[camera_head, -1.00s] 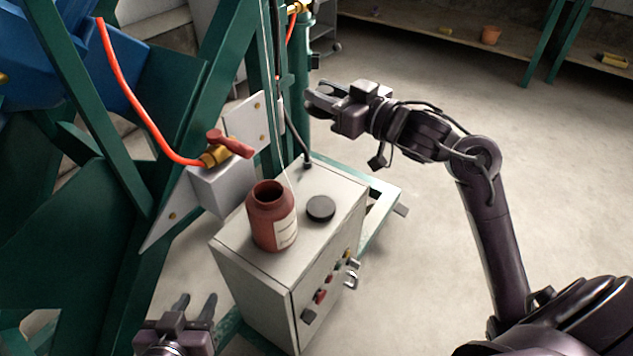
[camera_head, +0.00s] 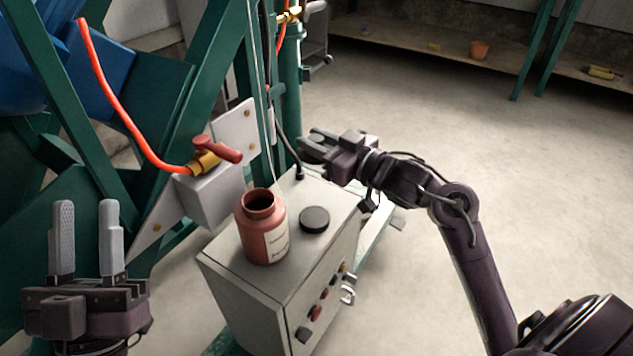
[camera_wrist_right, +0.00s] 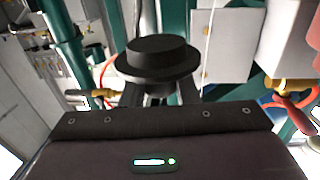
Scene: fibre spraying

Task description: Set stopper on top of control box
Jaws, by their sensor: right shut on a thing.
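The black stopper (camera_wrist_right: 157,60), a round plug with a wider brim, is held in my right gripper in the right wrist view. In the head view my right gripper (camera_head: 312,145) is over the far end of the control box; the stopper is hard to make out there. The control box (camera_head: 240,287) is a light grey cabinet with buttons on its right-hand face. A flat black disc (camera_head: 314,219) lies on its top. My left gripper (camera_head: 87,235) is open and empty at the lower left, fingers pointing up.
An open red-brown jar (camera_head: 262,228) with a pale label stands on the box top, left of the disc. A valve (camera_head: 215,155) with an orange hose is behind it at left. Green frame posts (camera_head: 290,95) rise behind the box. Floor at right is clear.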

